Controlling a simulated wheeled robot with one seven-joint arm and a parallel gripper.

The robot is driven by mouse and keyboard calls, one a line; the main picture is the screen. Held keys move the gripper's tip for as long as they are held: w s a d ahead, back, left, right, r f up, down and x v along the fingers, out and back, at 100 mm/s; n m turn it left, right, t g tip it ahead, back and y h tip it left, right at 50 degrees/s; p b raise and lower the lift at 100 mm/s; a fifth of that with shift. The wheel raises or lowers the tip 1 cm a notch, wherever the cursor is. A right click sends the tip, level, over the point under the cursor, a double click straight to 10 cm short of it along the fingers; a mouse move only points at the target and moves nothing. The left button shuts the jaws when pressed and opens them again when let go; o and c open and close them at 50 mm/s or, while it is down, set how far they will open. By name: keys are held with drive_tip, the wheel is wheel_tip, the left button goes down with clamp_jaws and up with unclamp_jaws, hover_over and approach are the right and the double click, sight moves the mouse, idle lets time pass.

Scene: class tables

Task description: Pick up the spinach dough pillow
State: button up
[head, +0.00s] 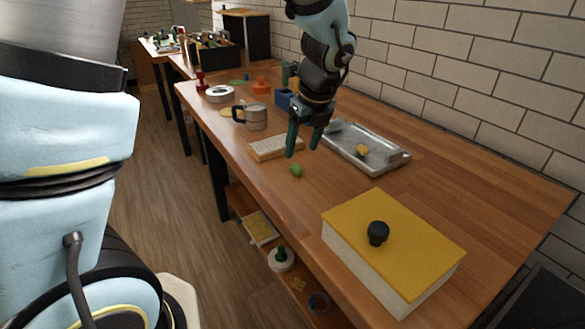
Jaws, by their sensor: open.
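A small green rounded piece (296,170), which looks like the spinach dough pillow, lies on the wooden table (430,180) near its front edge. My gripper (303,148) hangs pointing down just above and behind it in the head view. Its two dark green fingers are apart, with nothing seen between them. The gap between the fingertips and the green piece is hard to judge from this one view. A small yellow piece (361,150) lies in the metal tray (392,163) to the right.
A pale textured block (272,148) lies left of the gripper, with a metal mug (256,119) behind it. A large yellow-topped box with a black knob (400,240) stands at the front right. A brick wall (460,70) borders the table's far side.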

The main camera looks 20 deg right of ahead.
sight(296, 165)
drive_tip(key=shift+w+p+x, duration=0.15)
drive_tip(key=shift+p+x, duration=0.3)
drive_tip(key=shift+x, duration=1.35)
drive_tip(key=shift+w+p+x, duration=0.1)
drive_tip(key=shift+p+x, duration=0.35)
drive_tip(key=shift+x, duration=1.35)
drive_tip(key=shift+d+r, duration=0.1)
drive_tip(key=shift+c, duration=0.3)
clamp_jaws()
